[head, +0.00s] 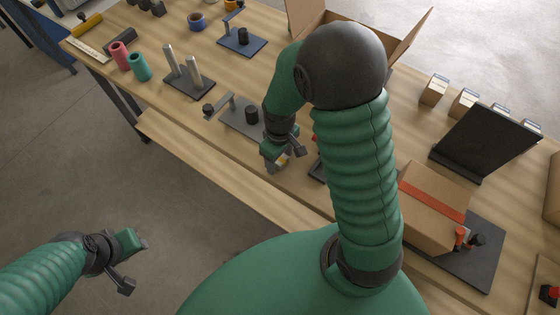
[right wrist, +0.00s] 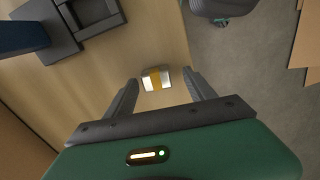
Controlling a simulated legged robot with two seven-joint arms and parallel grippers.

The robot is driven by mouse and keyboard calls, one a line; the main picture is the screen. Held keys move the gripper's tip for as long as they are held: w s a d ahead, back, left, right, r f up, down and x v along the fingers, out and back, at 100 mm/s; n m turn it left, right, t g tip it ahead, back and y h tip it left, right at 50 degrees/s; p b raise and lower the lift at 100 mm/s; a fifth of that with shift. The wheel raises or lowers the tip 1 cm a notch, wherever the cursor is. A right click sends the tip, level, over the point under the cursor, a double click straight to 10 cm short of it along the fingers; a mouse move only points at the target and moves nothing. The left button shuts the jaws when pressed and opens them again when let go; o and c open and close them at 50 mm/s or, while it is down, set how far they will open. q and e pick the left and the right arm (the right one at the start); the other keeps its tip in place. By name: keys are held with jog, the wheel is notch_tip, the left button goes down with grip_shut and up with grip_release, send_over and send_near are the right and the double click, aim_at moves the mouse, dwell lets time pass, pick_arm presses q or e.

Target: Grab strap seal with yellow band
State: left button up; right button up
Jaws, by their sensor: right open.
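The strap seal, a small silver piece with a yellow band (right wrist: 157,78), lies on the wooden table near its edge. In the right wrist view it shows ahead of my right gripper (right wrist: 160,84), in the gap between the two dark fingers, which are open and empty. In the head view the seal (head: 282,160) is partly hidden by my right gripper (head: 283,153), which hangs over the table's near edge. I cannot tell the exact height of the fingers above it.
A grey tool stand (head: 242,118) is close behind my right gripper. A cardboard box with a red band (head: 432,202) sits on a dark mat at right. An open carton (head: 408,38) is at the back. A stand with two posts (head: 190,84) is at left.

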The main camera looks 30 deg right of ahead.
jog(key=shift+f, duration=0.45)
jog(key=shift+d, duration=0.45)
jog(key=c, duration=0.9)
jog(key=shift+a, duration=0.35)
grip_shut()
